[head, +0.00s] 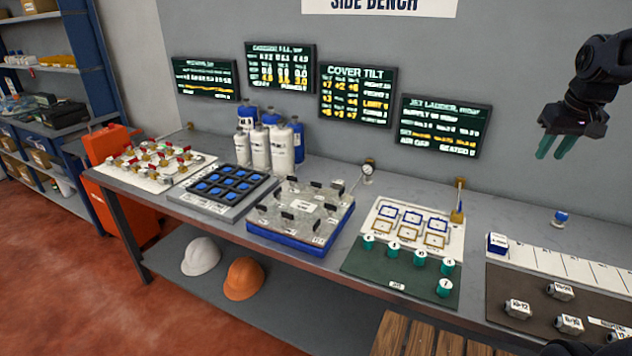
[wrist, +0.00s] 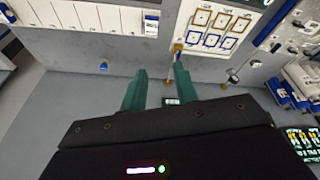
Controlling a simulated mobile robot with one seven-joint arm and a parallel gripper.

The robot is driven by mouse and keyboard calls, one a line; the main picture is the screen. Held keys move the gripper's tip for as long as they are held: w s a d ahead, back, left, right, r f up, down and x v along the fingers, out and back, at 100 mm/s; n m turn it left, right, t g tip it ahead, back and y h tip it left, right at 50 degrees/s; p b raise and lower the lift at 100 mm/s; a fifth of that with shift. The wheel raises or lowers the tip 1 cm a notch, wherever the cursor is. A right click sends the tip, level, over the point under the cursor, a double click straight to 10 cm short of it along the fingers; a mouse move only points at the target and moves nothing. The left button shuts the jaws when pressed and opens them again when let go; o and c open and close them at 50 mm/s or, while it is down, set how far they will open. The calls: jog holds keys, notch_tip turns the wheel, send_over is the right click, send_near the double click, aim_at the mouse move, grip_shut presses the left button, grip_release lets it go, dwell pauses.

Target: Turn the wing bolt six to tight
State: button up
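A clear cover on a blue base (head: 287,243) sits in the middle of the bench, with several dark wing bolts around it. One dark wing bolt (head: 288,217) shows on its front side. The numbers by the bolts are too small to read, so I cannot tell which is six. My gripper (head: 553,148) is raised at the upper right, well away from the cover. Its green fingers are apart with nothing between them, as the wrist view (wrist: 160,88) also shows. Part of the cover unit is at the right edge of the wrist view.
A black tray with blue pads (head: 222,187) and a valve board (head: 150,165) stand left of the cover. Bottles (head: 283,150) stand behind it. A gauge (head: 367,170) rises at its back right. A green mat with pegs (head: 390,265) lies to the right.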

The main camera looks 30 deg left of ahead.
jog(key=w+a+f+n+g, duration=0.1)
jog(key=w+a+n, duration=0.1)
jog(key=w+a, duration=0.6)
jog(key=w+a+f+n, duration=0.1)
jog(key=w+a+n, duration=0.2)
jog(key=a, duration=0.9)
jog(key=w+a+f+n+g, duration=0.1)
jog(key=w+a+n, duration=0.1)
jog(key=w+a, duration=0.6)
jog(key=n+g, duration=0.2)
jog(key=n, duration=0.5)
send_over(316, 187)
notch_tip(316, 187, down, 18)
jog(key=shift+h, duration=0.3)
jog(key=f, duration=1)
jog(key=shift+w+a+f, duration=0.1)
jog(key=shift+w+f, duration=0.15)
jog(key=shift+f, duration=0.1)
grip_shut()
